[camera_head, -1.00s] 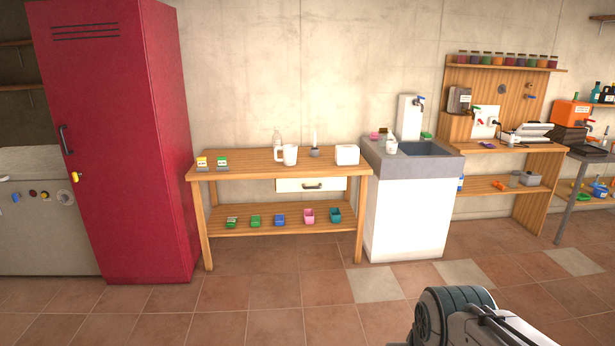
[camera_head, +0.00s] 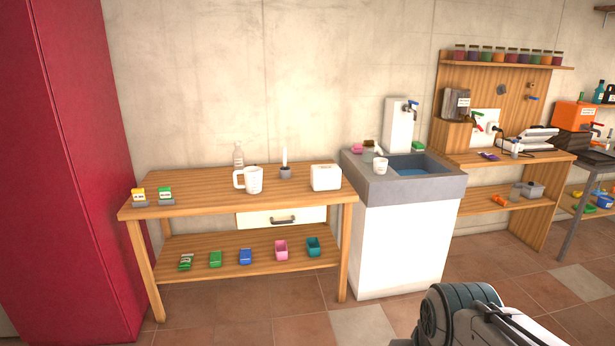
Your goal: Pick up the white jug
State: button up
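Part of my arm (camera_head: 465,318) shows at the bottom right, well in front of the table and apart from the jug. The fingers of my gripper do not show.
A tall red locker (camera_head: 75,170) stands close on the left. A sink (camera_head: 395,185) on a white base adjoins the table's right end, with a wooden workbench (camera_head: 500,158) beyond. Small coloured containers (camera_head: 246,256) line the table's lower shelf. Tiled floor in front is clear.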

aim_at(252, 175)
jog(key=u, duration=0.15)
jog(key=i, duration=1.6)
jog(key=u, duration=0.8)
jog(key=i, duration=1.85)
jog(key=u, duration=0.6)
